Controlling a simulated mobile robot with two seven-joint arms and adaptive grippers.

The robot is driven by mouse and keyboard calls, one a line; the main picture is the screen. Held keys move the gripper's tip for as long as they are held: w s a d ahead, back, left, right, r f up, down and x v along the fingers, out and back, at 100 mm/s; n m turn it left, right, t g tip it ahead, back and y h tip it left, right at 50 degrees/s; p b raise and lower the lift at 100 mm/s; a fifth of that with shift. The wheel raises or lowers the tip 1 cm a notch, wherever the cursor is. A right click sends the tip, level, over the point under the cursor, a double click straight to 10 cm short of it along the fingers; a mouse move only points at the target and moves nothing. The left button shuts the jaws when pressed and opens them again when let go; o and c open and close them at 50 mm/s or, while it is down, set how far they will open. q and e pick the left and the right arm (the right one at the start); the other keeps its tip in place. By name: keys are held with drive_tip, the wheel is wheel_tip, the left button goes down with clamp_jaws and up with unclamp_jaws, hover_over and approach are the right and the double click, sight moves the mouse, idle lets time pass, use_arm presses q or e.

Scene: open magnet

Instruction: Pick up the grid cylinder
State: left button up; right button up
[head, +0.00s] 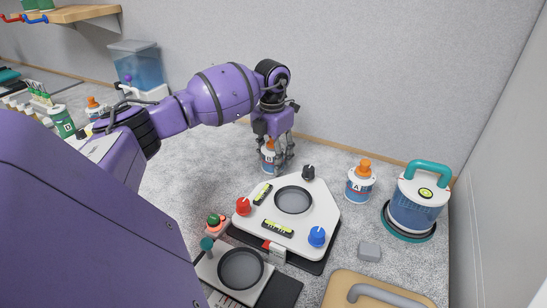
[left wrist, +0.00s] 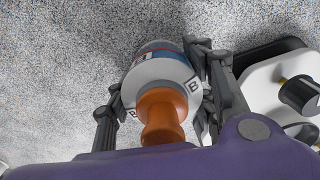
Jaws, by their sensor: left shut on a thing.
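My left gripper (head: 275,166) is low over the grey counter, behind the white device. It is shut on a white bottle with an orange cap (head: 268,150), marked B. In the left wrist view the bottle (left wrist: 160,72) sits between the two fingers (left wrist: 158,105), its orange cap towards the camera. The bottle looks upright; I cannot tell if its base touches the counter. No object is clearly recognisable as a grid cylinder. A blue-bodied cylinder with a teal handle (head: 417,206) stands at the right on a dark round base. My right gripper is out of view.
The white device (head: 325,212) with knobs and a round grey dish is close to the held bottle. Bottle A (head: 359,185) stands to its right. A small pan unit (head: 240,268) and a wooden board (head: 345,290) are in front. The back wall is close behind.

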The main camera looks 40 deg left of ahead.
use_arm(q)
clamp_jaws()
drive_tip(key=shift+a+r, duration=0.1)
drive_tip(key=shift+r, duration=0.45)
drive_tip(key=s+d+r+b, duration=0.1)
drive_tip(key=s+d+r, duration=0.9)
drive_tip(key=r, duration=0.2)
drive_tip(key=shift+f, duration=0.1)
